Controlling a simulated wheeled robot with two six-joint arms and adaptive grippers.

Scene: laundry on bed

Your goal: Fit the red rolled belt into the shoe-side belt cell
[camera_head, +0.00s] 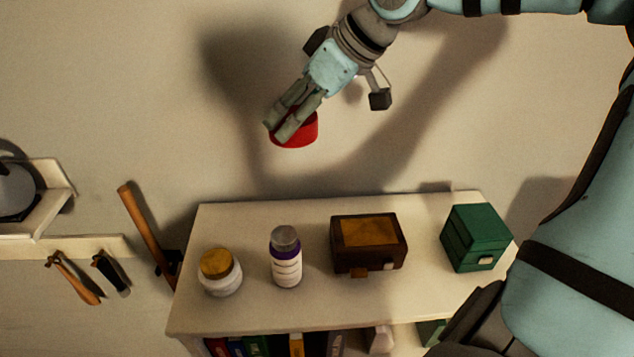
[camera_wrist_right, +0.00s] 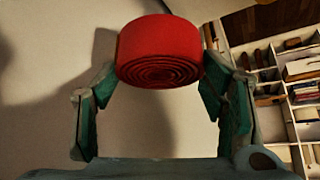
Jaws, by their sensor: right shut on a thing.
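The red rolled belt (camera_head: 299,131) is a thick coiled disc, held in the air above and behind the shelf top in the head view. My right gripper (camera_head: 281,128) is shut on it, with the fingers partly covering the belt. In the right wrist view the belt (camera_wrist_right: 160,52) sits between the two fingertips of the right gripper (camera_wrist_right: 155,80), its spiral edge facing the camera. An organizer with white cells (camera_wrist_right: 296,90) shows at the right of the wrist view; I cannot tell which cell is the shoe-side belt cell. My left gripper is out of view.
A cream shelf unit (camera_head: 310,290) carries a yellow-lidded jar (camera_head: 220,272), a purple-banded bottle (camera_head: 286,258), a brown box (camera_head: 368,244) and a green box (camera_head: 475,238). Hanging tools (camera_head: 75,278) and a wooden handle (camera_head: 145,226) are at left. The wall around the belt is clear.

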